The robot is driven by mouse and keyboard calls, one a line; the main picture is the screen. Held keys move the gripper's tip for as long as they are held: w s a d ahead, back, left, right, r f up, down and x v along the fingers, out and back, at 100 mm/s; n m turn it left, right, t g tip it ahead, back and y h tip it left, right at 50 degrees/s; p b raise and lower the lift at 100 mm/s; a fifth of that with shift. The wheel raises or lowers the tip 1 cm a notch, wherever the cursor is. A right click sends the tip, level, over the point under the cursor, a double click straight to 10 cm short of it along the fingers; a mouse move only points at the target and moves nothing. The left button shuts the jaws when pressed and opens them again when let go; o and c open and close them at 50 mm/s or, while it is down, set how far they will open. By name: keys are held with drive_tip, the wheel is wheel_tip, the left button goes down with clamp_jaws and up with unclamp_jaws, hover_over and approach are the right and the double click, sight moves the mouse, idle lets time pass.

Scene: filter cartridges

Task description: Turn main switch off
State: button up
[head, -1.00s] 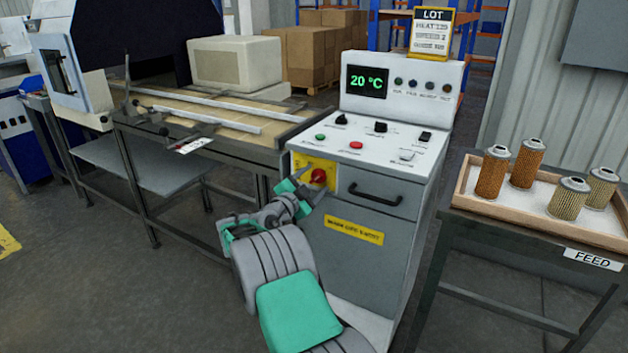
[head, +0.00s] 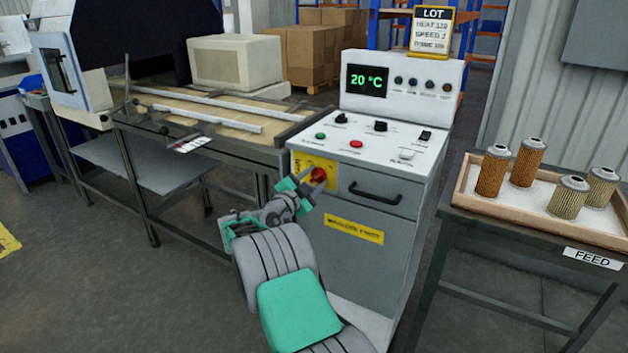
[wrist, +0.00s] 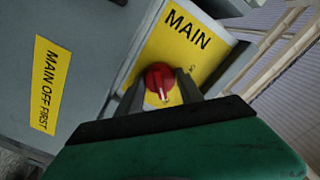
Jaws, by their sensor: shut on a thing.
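The main switch is a red rotary knob (head: 318,174) on a yellow plate (head: 322,163) on the front of the grey control cabinet (head: 372,232). My gripper (head: 306,184) is at the knob, its two fingers on either side of it. In the wrist view the red knob (wrist: 160,78) sits between my fingertips (wrist: 161,88), and my gripper is shut on it. A pale mark on the knob's face points down in that view. The plate reads MAIN. The lower part of the knob's surroundings is hidden by my gripper.
A black drawer handle (head: 376,194) is right of the switch, with a yellow label (head: 354,229) below. The display (head: 368,81) reads 20 °C. A FEED table with a wooden tray (head: 540,226) of filter cartridges stands at right. A conveyor table (head: 200,118) is at left.

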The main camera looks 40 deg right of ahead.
drive_tip(key=shift+f+n, duration=0.1)
drive_tip(key=shift+n, duration=0.2)
drive_tip(key=shift+c, duration=0.4)
drive_tip(key=n+b, duration=0.2)
drive_tip(key=n, duration=1)
drive_tip(key=shift+p, duration=0.35)
drive_tip(key=n+p, duration=0.1)
drive_tip(key=n, duration=0.4)
drive_tip(key=shift+p, duration=0.4)
drive_tip(key=shift+n, duration=0.3)
drive_tip(key=o, duration=1.4)
drive_tip(key=shift+a, duration=0.1)
